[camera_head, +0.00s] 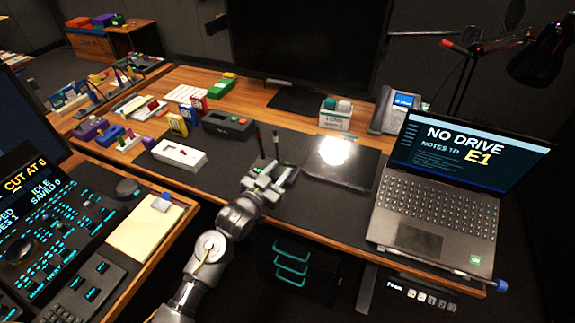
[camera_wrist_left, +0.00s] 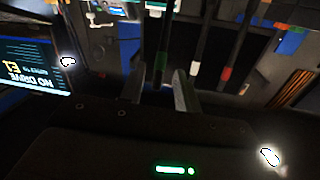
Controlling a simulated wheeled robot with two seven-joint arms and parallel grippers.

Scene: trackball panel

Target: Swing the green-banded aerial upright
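The green-banded aerial (camera_wrist_left: 162,45) is a dark rod with a small green band in the left wrist view. It runs down the picture toward the gap between the fingers of my left gripper (camera_wrist_left: 161,80). The fingers stand apart, with a gap beside the rod; whether one touches it I cannot tell. Two more dark rods stand to its right, one with a white band (camera_wrist_left: 197,70) and one with a red band (camera_wrist_left: 225,73). In the head view my left gripper (camera_head: 268,175) is over the dark desk mat, just in front of thin dark rods. My right gripper is out of view.
A laptop (camera_head: 437,205) stands to the right and a glossy dark panel (camera_head: 345,172) lies beside the gripper. A white box (camera_head: 179,153) and a dark grey box (camera_head: 229,125) are to the left. A monitor (camera_head: 310,40) and a phone (camera_head: 393,110) stand behind. Bare mat (camera_head: 320,207) lies in front.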

